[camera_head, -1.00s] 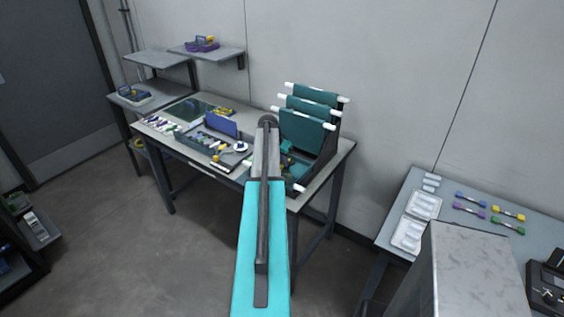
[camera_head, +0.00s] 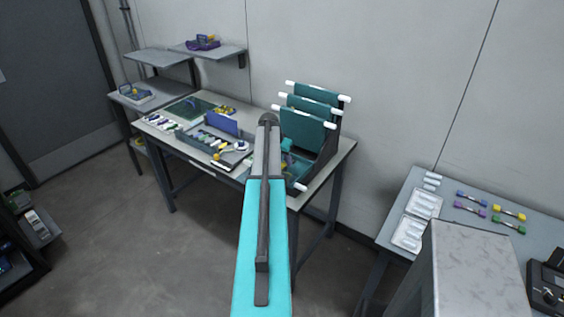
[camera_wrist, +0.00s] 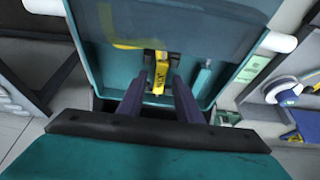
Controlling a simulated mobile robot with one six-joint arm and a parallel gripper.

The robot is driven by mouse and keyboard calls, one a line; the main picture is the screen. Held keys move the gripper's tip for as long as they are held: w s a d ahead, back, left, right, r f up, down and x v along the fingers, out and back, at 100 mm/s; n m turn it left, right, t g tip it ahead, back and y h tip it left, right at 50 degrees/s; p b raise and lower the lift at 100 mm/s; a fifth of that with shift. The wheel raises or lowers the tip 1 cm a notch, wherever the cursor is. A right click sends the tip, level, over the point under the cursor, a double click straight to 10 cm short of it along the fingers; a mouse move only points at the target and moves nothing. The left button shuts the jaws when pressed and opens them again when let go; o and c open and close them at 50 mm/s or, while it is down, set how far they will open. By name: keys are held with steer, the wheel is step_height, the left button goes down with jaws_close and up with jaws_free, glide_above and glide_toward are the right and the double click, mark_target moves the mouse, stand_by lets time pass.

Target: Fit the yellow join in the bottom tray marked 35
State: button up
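In the wrist view my gripper (camera_wrist: 160,80) has a dark finger on each side of a small yellow join (camera_wrist: 158,82). Dark tips seem to press on the join's sides, so it looks held. The join lies over a teal tray (camera_wrist: 118,78), near its edge. A yellow strip (camera_wrist: 107,18) curves beyond it. I cannot read the number 35. In the head view, several teal trays (camera_head: 305,130) with white ends stand tilted on a dark rack at the right end of the bench. My arm hides the gripper there.
The bench (camera_head: 185,148) also holds an open case (camera_head: 232,158) with coloured parts. A white reel (camera_wrist: 290,90) lies right of the tray in the wrist view. A side table (camera_head: 450,240) at right carries coloured pieces, including a yellow one (camera_head: 508,212), and white packs.

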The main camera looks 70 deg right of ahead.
steer(key=b+v, duration=0.3)
steer(key=v, duration=0.9)
steer(key=shift+f, duration=0.1)
stand_by(0.7)
